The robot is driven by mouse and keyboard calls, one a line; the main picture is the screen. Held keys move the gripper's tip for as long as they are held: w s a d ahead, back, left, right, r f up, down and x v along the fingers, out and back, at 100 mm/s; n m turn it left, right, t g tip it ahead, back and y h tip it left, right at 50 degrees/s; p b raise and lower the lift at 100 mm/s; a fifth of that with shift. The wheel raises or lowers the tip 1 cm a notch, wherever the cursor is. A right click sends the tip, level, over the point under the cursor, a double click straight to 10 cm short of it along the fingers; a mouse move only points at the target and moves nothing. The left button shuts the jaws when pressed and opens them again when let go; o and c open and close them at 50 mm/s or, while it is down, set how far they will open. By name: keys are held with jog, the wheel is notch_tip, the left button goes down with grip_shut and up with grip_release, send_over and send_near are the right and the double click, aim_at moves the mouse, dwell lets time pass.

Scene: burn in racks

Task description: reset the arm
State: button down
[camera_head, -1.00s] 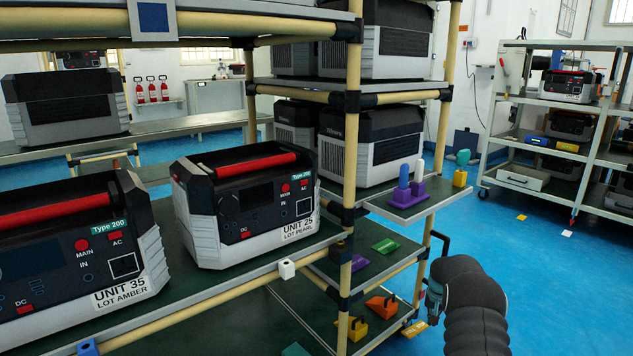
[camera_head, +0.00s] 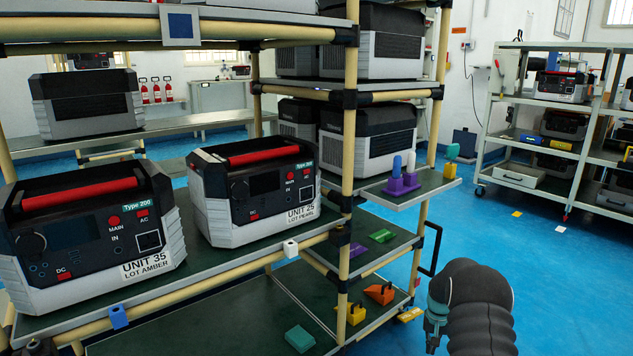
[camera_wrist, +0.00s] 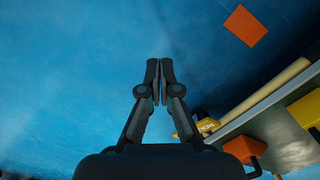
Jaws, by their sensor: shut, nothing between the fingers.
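My gripper (camera_wrist: 160,82) is shut and empty in the wrist view, with its two fingers together over the blue floor (camera_wrist: 70,60). In the head view my arm reaches in at the lower right, to the right of the rack. The gripper's fingertips are not clear there. Nothing is held, and the gripper stands apart from the rack shelf (camera_wrist: 285,140), which lies to its right in the wrist view.
The rack holds power units UNIT 35 (camera_head: 95,235) and UNIT 25 (camera_head: 258,190). Orange (camera_head: 380,293) and yellow (camera_head: 352,314) blocks sit on its low shelf. A black handle (camera_head: 432,248) sticks out near my arm. Open blue floor (camera_head: 540,270) lies right, before another rack (camera_head: 487,130).

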jog(key=s+a+r+n+t+p, duration=0.1)
jog(key=s+a+r, duration=0.5)
jog(key=s+r, duration=0.8)
jog(key=s+a+r+n+t+p, duration=0.1)
jog(key=s+a+r+t+p, duration=0.2)
jog(key=s+a+r, duration=0.4)
jog(key=s+a+r+n+t+p, duration=0.1)
jog(key=s+a+r+p, duration=0.3)
jog(key=s+r, duration=1.6)
jog(key=a+r+t, duration=0.1)
jog(key=a+r, duration=0.2)
jog(key=r, duration=0.3)
jog(key=shift+s+n, duration=0.35)
jog(key=shift+n, duration=0.05)
